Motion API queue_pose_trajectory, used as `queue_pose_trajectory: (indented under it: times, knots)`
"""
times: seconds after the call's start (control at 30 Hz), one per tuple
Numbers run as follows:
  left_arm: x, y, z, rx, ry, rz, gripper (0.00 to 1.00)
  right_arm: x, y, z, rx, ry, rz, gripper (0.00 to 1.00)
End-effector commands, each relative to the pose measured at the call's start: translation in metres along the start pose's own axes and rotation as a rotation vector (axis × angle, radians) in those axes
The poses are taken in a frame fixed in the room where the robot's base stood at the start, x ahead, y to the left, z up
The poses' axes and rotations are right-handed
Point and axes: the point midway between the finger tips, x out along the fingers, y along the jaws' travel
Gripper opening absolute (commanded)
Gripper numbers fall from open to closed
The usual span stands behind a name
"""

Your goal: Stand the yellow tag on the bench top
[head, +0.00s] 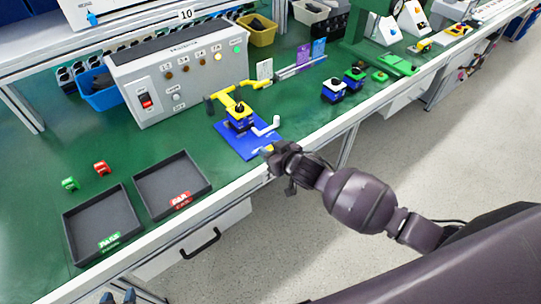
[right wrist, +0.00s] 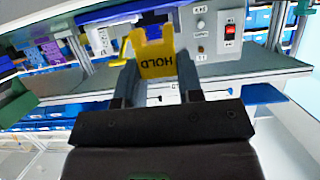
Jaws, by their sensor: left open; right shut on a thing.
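The yellow tag (right wrist: 155,55) is printed HOLD, and the letters look upside down in the right wrist view. It sits between the two fingers of my right gripper (right wrist: 157,82), which is shut on it. The tag is held near the bench's front edge, beside the blue mat. My left gripper (head: 118,297) is open, cut off at the bottom edge of the head view. The green bench top (head: 190,135) lies below.
A yellow clamp fixture (head: 238,104) with a white crank stands on the blue mat (head: 235,143). The grey test box (head: 180,75) is behind. Two dark trays (head: 100,222), (head: 172,183) lie at front left. Black-and-blue switches (head: 334,91) stand to the right.

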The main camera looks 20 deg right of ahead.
Motion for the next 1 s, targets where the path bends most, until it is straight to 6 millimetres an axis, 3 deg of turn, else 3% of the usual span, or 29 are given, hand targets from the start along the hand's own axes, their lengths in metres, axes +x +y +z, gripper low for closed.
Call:
queue_pose_trajectory:
  times: [0.13, 0.57, 0.6, 0.73, 1.0]
  knots:
    - [0.003, 0.001, 0.007, 0.000, -0.007, 0.001, 0.43, 0.008, 0.000, 0.021, 0.001, -0.003, 0.000, 0.12]
    - [0.000, 0.001, 0.014, -0.001, -0.019, -0.001, 0.43, 0.010, 0.000, 0.025, 0.001, -0.001, 0.000, 0.12]
    - [0.000, 0.000, 0.014, -0.001, -0.019, -0.001, 0.43, 0.009, 0.000, 0.024, 0.000, -0.001, 0.000, 0.39]
    - [0.000, 0.000, 0.014, -0.001, -0.019, -0.001, 0.43, 0.009, 0.000, 0.024, 0.000, -0.001, 0.000, 0.58]
    - [0.000, 0.001, 0.012, -0.001, -0.016, 0.000, 0.43, 0.009, 0.000, 0.023, 0.000, 0.000, 0.000, 0.59]
